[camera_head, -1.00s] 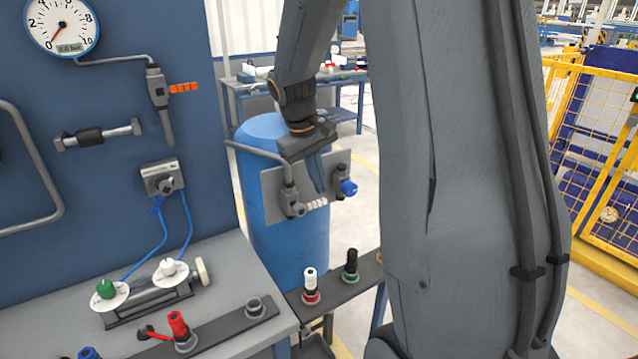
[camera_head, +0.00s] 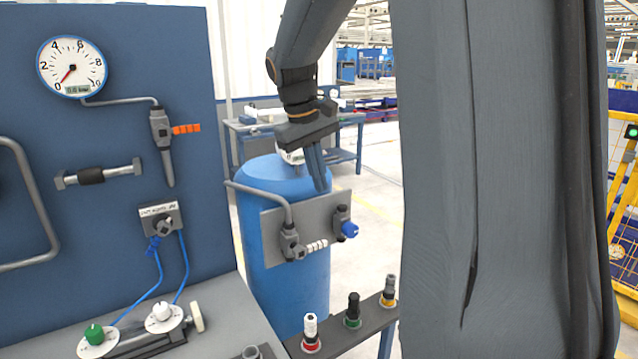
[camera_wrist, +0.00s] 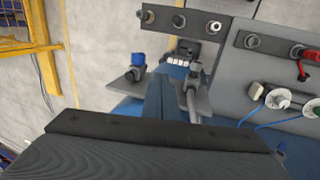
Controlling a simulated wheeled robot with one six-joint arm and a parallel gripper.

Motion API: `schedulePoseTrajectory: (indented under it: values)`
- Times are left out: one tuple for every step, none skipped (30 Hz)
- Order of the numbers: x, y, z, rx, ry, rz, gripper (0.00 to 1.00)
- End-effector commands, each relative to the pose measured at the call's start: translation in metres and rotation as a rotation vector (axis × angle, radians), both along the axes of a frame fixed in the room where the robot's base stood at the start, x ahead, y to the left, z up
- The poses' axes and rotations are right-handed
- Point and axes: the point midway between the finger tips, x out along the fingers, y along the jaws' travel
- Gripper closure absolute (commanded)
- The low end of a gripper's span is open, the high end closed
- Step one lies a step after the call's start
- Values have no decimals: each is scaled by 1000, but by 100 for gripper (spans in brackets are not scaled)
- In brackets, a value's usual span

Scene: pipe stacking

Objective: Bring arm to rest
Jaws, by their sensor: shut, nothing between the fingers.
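My gripper (camera_head: 318,170) hangs from my grey arm at the upper middle of the head view, its fingers pointing down. It is shut and empty. In that view its fingers overlap the top right edge of the blue barrel (camera_head: 285,235), just above the grey plate with valves (camera_head: 268,228). I cannot tell whether it touches anything. In the wrist view my gripper (camera_wrist: 160,80) also shows shut, in front of the valve plate with its blue knob (camera_wrist: 138,60). My arm's large grey link fills the right of the head view.
A blue panel with a gauge (camera_head: 72,67) stands at the left. A grey bench (camera_head: 215,290) has green and white knobs. A narrow rail (camera_head: 345,335) holds several pipe pieces. A workbench (camera_head: 245,130) stands behind the barrel. A yellow fence (camera_head: 628,300) is at the far right.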

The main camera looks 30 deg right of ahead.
Motion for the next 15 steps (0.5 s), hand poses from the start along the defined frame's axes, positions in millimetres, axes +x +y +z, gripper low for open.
schedulePoseTrajectory:
  values:
    - [0, 0, 0, 0, 0, 0, 100]
    - [0, 0, 0, 0, 0, 0, 100]
    - [0, 0, 0, 0, 0, 0, 100]
    - [0, 0, 0, 0, 0, 0, 100]
    - [0, 0, 0, 0, 0, 0, 100]
    - [0, 0, 0, 0, 0, 0, 100]
    - [0, 0, 0, 0, 0, 0, 100]
    - [0, 0, 0, 0, 0, 0, 100]
    - [0, 1, -2, 2, -1, 1, 100]
    - [-1, 3, -4, 5, -1, 2, 100]
    - [-3, 7, -7, 10, -3, 4, 100]
    - [-6, 13, -15, 20, -5, 9, 100]
    - [-9, 20, -22, 29, -9, 13, 100]
    - [-14, 29, -32, 42, -14, 17, 100]
    - [-21, 41, -46, 63, -20, 22, 100]
